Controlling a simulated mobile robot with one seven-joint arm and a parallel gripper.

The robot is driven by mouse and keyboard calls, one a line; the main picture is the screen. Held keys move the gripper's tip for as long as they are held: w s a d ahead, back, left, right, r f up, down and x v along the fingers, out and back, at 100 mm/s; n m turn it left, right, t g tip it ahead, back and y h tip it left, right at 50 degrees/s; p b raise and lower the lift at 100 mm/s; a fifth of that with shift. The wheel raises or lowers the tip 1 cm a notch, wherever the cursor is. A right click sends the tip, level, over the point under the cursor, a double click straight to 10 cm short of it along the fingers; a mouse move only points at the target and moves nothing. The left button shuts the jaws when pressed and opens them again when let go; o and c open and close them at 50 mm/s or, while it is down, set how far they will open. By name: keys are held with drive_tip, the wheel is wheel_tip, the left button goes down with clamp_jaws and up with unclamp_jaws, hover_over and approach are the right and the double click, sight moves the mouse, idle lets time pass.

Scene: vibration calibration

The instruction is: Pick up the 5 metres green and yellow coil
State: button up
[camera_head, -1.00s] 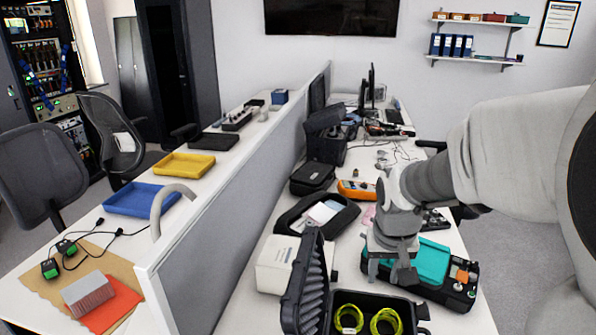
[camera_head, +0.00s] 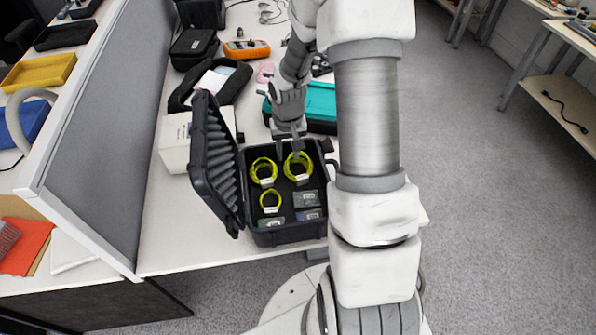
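Several green and yellow coils lie in an open black case (camera_head: 282,240) on the white desk. One coil (camera_head: 263,182) is at the back left, one (camera_head: 308,157) at the back right, and a smaller one (camera_head: 270,209) in front of the left one. Each has a pale label, too small to read, so I cannot tell which is 5 metres. My gripper (camera_head: 288,150) points down over the back edge of the case, close to the back right coil. Its fingers look apart, with nothing seen between them. Whether it touches the coil is unclear.
The case lid (camera_head: 215,160) stands open on the left, beside a white box (camera_head: 174,143). Small dark boxes (camera_head: 306,199) fill the front of the case. A teal item (camera_head: 321,98) lies behind it. A grey partition (camera_head: 110,120) bounds the desk's left side.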

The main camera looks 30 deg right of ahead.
sight(288, 169)
drive_tip(key=f, duration=0.2)
drive_tip(key=w+f, duration=0.1)
drive_tip(key=f, duration=0.5)
drive_tip(key=shift+w+d+f+b, duration=0.15)
drive_tip(key=shift+d+f+b, duration=0.05)
drive_tip(key=shift+b, duration=0.1)
clamp_jaws()
